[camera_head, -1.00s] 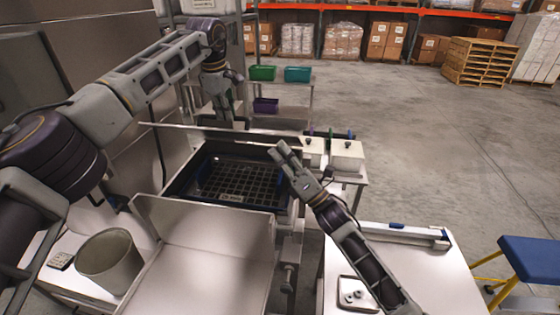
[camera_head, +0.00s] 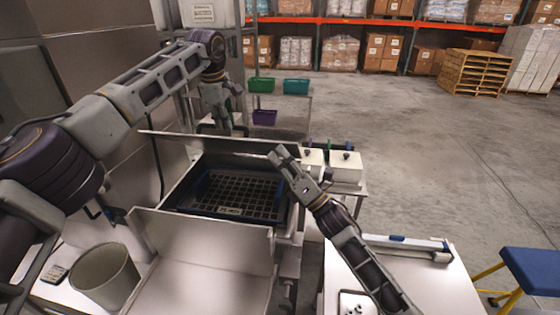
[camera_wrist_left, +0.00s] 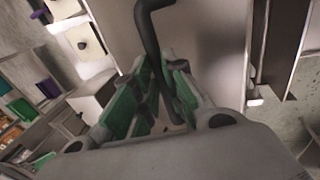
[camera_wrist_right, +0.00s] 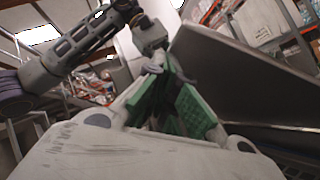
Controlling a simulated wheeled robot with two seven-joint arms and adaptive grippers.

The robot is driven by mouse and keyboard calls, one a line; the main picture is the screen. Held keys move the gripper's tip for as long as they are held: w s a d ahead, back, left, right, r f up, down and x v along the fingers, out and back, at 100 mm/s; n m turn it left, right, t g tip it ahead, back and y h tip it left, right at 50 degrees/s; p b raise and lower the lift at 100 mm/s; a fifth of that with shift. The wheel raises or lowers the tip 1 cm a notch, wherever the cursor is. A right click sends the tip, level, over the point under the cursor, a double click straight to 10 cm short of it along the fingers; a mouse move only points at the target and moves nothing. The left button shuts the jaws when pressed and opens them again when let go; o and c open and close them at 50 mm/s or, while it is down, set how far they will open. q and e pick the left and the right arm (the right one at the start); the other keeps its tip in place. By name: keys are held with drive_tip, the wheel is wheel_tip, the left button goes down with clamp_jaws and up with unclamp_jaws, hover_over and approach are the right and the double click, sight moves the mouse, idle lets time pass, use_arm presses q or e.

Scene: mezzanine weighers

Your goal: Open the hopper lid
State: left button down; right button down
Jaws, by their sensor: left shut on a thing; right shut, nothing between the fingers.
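The hopper lid (camera_head: 215,146) is raised and shows nearly edge-on behind the open hopper (camera_head: 188,182). A dark grid (camera_head: 235,192) shows inside the hopper. My left gripper (camera_head: 230,128) is behind the lid, its fingertips partly hidden in the head view. In the left wrist view its green-padded fingers (camera_wrist_left: 160,105) are shut on the dark bent handle (camera_wrist_left: 152,35), in front of the pale lid face (camera_wrist_left: 205,45). My right gripper (camera_head: 280,156) is shut and empty by the lid's right end; contact is unclear. A broad grey panel, apparently the lid (camera_wrist_right: 235,75), stands beside it in the right wrist view.
A grey bucket (camera_head: 105,277) stands at the lower left. White lidded boxes (camera_head: 345,167) stand right of the hopper. A white table (camera_head: 430,285) is at the front right, near a blue stool (camera_head: 532,268). Open floor (camera_head: 430,130) lies beyond.

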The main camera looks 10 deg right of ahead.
use_arm(q)
drive_tip(key=shift+s+d+f, duration=0.1)
drive_tip(key=shift+s+f, duration=0.1)
drive_tip(key=shift+f, duration=0.3)
drive_tip(key=shift+s+d+f, duration=0.1)
drive_tip(key=shift+s+f, duration=0.05)
drive_tip(key=shift+f, duration=0.3)
drive_tip(key=c, duration=1.8)
unclamp_jaws()
drive_tip(key=shift+o, duration=1.3)
drive_tip(key=shift+w+f, duration=0.15)
drive_tip(key=shift+w, duration=0.1)
drive_tip(key=shift+o, duration=0.4)
drive_tip(key=shift+w+f, duration=0.1)
drive_tip(key=shift+w, duration=0.3)
drive_tip(key=shift+s+a+r, duration=0.1)
drive_tip(key=shift+s+r, duration=0.05)
drive_tip(key=shift+r, duration=0.1)
drive_tip(key=shift+r, duration=0.15)
drive_tip(key=d+v, duration=0.1)
drive_tip(key=v, duration=1)
drive_tip(key=shift+a+r, duration=0.25)
drive_tip(key=shift+a, duration=0.05)
